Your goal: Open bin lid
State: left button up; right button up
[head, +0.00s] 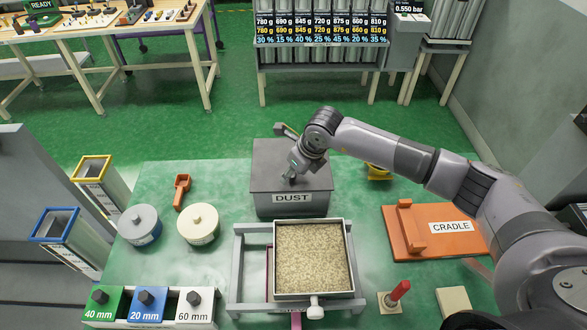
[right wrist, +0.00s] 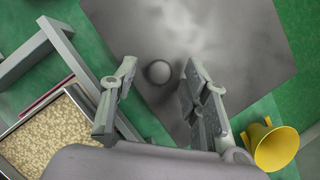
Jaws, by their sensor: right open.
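The grey dust bin (head: 292,198) stands on the green table, labelled DUST, with its flat dark lid (head: 265,165) on top, lying level. The lid also fills the upper part of the right wrist view (right wrist: 230,40), with a round grey knob (right wrist: 158,72) on it. My right gripper (head: 291,176) is over the lid in the head view. In the right wrist view its two fingers (right wrist: 158,88) are apart, one on each side of the knob, with nothing held between them. Whether the fingers reach down to the knob's height is unclear. My left gripper is not in view.
A tray of grain (head: 312,262) sits in a grey frame in front of the bin. A yellow funnel-like piece (right wrist: 274,146) stands right beside the bin. An orange cradle board (head: 455,230) lies to the right, and two round containers (head: 199,224) stand left.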

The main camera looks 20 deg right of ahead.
jog(key=shift+f, duration=0.1)
jog(key=shift+c, duration=0.2)
grip_shut()
dwell(0.4)
dwell(0.3)
